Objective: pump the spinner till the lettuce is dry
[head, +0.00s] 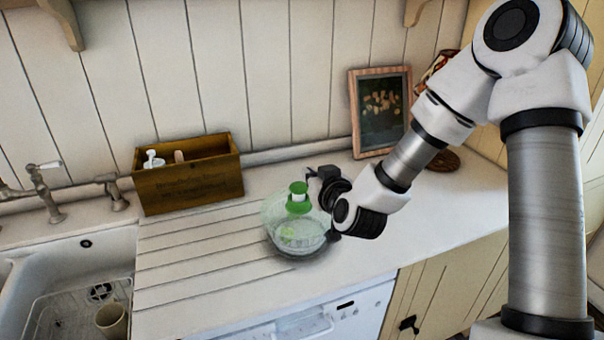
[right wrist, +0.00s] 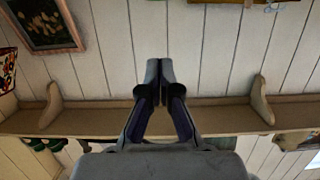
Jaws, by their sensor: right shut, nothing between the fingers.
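The salad spinner (head: 290,243) stands upright on the white counter, near its front edge. My right gripper (head: 311,173) is just to the right of and above the knob in the head view; contact cannot be told. In the right wrist view its fingers (right wrist: 159,68) are closed together with nothing between them. The spinner is not in that view. My left gripper is in neither view.
A wooden box (head: 190,188) with bottles stands at the back left of the counter. A sink (head: 60,275) with a tap and a cup lies at the left. A framed picture (head: 381,108) leans on the back wall. Ridged drainboard left of the spinner is clear.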

